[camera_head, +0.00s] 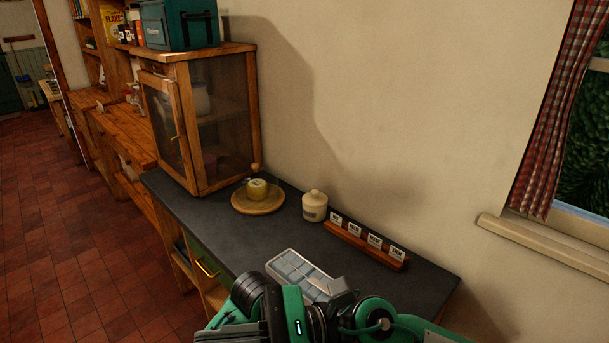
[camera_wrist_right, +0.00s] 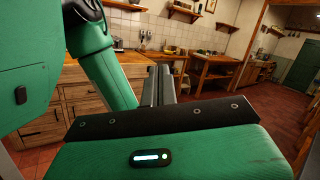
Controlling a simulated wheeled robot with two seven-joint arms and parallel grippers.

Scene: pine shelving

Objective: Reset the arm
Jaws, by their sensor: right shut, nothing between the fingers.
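My right arm (camera_head: 295,310), green and black, is folded across the bottom of the head view, in front of the dark counter (camera_head: 350,267). Its fingertips cannot be made out there. In the right wrist view my right gripper (camera_wrist_right: 158,86) shows its two dark fingers close together, shut and empty. It points out over the room, with nothing touching it. A green link of mine fills the left of that view. My left gripper is in neither view.
On the counter are an ice cube tray (camera_head: 298,272), a round board (camera_head: 258,199) with a yellow item, a lidded jar (camera_head: 314,206) and a label rack (camera_head: 366,245). A mesh-door cabinet (camera_head: 200,120) stands behind. Red tiled floor (camera_head: 60,270) is clear at left.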

